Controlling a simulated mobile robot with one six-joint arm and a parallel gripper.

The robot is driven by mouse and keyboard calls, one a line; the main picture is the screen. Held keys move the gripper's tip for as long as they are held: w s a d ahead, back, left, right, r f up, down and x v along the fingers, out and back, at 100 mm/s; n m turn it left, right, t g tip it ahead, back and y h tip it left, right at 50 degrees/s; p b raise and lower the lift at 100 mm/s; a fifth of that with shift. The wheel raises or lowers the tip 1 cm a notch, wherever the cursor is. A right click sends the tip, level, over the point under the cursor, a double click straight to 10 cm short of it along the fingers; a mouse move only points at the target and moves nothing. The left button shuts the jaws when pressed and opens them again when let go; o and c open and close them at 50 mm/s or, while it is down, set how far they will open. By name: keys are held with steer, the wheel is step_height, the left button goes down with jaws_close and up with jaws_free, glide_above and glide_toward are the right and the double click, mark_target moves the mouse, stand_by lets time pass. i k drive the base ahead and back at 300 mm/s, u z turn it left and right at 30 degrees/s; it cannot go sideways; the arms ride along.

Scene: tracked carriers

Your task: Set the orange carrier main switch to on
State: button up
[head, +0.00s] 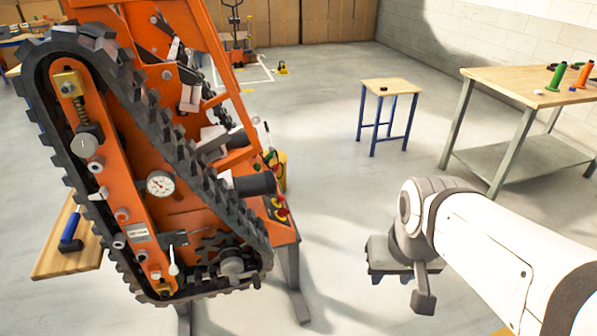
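The orange carrier (185,205) stands tilted at the left, with a black toothed track (150,110) around its side. On its right end, low down, is a small panel with red and yellow parts (280,208). The main switch may be among them, but it is too small to tell apart and its setting cannot be read. My white arm comes in from the lower right. My gripper (405,275) hangs at its end, right of the carrier and well apart from the panel. Its fingers are seen at an angle, and their opening is unclear.
A small stool (392,87) with blue legs stands behind my arm. A workbench (540,85) at the right holds a green and an orange cone-shaped thing. A wooden board with a blue-handled tool (70,238) is left of the carrier. Floor between carrier and stool is clear.

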mark_target(282, 211)
steer(key=u, duration=0.15)
steer(key=i, duration=0.85)
steer(key=z, duration=0.05)
